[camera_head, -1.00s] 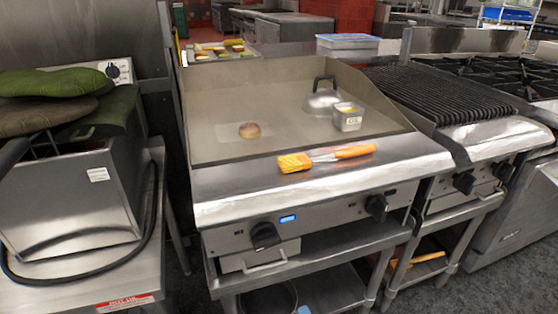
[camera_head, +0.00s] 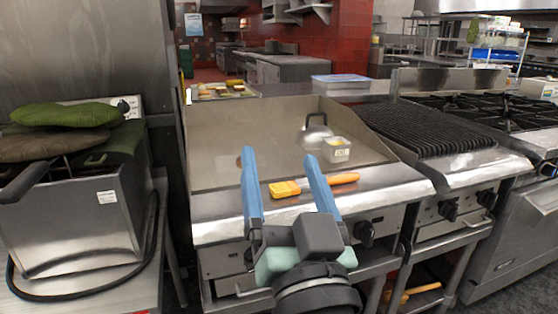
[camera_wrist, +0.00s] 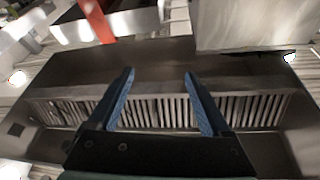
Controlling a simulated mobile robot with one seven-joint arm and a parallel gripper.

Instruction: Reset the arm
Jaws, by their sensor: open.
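My gripper (camera_head: 281,155) is open and empty, with its two blue fingers spread apart and pointing up in the head view. It shows in front of the flat griddle (camera_head: 222,165). In the wrist view my gripper (camera_wrist: 159,75) has nothing between its fingers, and a slatted metal hood (camera_wrist: 160,108) lies beyond it. A round brown item (camera_head: 238,162) on the griddle is mostly hidden by the left finger.
A small metal container (camera_head: 336,150) and a domed lid with a handle (camera_head: 316,134) stand on the griddle. A ridged grill (camera_head: 430,127) and burners (camera_head: 480,108) are at right. A fryer (camera_head: 75,215) with green and brown mitts (camera_head: 65,115) is at left.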

